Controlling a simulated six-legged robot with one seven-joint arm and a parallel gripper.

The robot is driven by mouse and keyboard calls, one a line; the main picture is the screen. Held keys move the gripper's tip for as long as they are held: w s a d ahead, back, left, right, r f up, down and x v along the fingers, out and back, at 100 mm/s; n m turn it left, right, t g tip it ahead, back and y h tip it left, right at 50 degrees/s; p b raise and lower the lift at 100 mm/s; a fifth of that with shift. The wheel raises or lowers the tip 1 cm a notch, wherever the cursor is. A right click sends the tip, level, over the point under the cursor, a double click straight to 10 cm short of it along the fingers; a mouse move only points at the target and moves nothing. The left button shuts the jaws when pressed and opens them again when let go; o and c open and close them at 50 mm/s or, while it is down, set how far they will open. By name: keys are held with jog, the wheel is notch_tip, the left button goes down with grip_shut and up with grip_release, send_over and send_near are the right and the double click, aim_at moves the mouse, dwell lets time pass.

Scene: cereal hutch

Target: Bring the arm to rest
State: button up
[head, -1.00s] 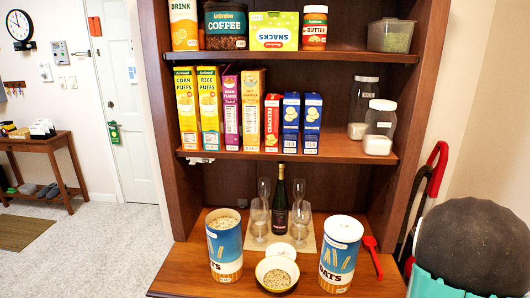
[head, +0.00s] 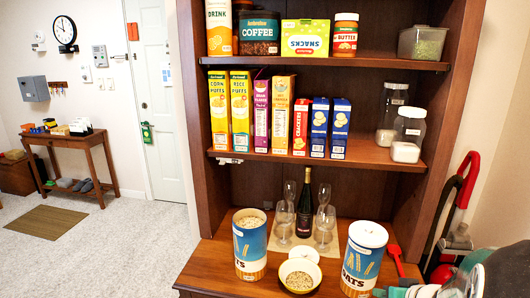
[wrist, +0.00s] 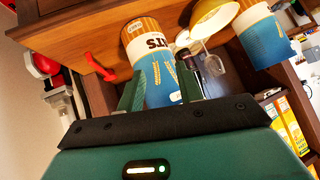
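My gripper (wrist: 160,88) shows in the wrist view with its two green fingers apart and nothing held between them. A blue oats canister (wrist: 160,72) shows beyond the fingers; the picture is tilted and the canister looks upside down there. In the head view, parts of my arm (head: 465,284) in grey, white and green fill the bottom right corner. The fingers cannot be made out clearly in the head view. The lidded oats canister (head: 364,262) stands at the right of the hutch counter, close to the arm in the picture.
The hutch counter (head: 215,262) holds an open oats canister (head: 250,246), a bowl of oats (head: 299,276), a red scoop (head: 396,260), a wine bottle (head: 304,207) and glasses. Shelves above hold boxes and jars. Red-handled equipment (head: 459,215) stands at right.

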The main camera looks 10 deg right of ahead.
jog(key=s+a+r+n+g+y, duration=0.1)
jog(key=s+a+r+y, duration=0.1)
jog(key=a+r, duration=0.5)
jog(key=s+a+r+n+g+y, duration=0.1)
jog(key=s+a+r+n+g, duration=0.15)
jog(key=a, duration=0.85)
jog(key=s+a+r+h, duration=0.2)
jog(key=s, duration=0.3)
jog(key=s+a+r+m+h, duration=0.1)
jog(key=s+a+r+h, duration=0.1)
jog(key=s, duration=0.4)
jog(key=shift+r, duration=0.6)
jog(key=shift+o, duration=0.4)
jog(key=shift+a+m+g, duration=0.15)
jog(key=shift+m+g, duration=0.1)
jog(key=shift+a, duration=0.1)
